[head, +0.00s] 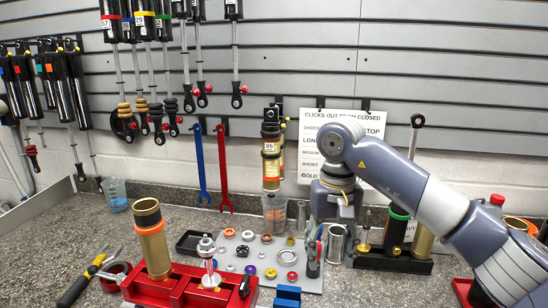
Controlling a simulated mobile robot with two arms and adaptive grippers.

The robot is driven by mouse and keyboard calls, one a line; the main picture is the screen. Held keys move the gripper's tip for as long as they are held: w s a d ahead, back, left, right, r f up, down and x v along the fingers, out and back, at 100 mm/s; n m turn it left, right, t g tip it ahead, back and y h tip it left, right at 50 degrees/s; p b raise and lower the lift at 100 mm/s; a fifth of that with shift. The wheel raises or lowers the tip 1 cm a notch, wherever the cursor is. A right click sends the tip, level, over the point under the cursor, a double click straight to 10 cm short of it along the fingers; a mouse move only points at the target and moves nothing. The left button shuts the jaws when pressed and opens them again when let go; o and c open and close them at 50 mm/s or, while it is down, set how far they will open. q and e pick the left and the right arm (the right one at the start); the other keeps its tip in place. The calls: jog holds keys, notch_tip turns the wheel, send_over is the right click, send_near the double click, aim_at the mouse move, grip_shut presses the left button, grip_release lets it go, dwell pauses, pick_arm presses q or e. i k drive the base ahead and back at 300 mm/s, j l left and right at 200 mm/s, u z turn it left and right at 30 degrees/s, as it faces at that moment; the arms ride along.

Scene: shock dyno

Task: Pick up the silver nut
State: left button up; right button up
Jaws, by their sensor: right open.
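A grey parts tray (262,277) lies on the bench with several small rings and nuts on it. My right gripper (335,232) comes in from the right and points down near the tray's back right corner, beside a silver cylinder (336,243). It is open, apart from the small nut-like part; its fingertips are partly hard to make out. My left gripper is out of view.
A red vise (185,287) with an upright gold cylinder (153,238) stands at the front left. A blue block (287,297) is at the front. A black stand (393,261) with shock parts is at the right.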

aim_at(204, 247)
jog(key=k, duration=1.5)
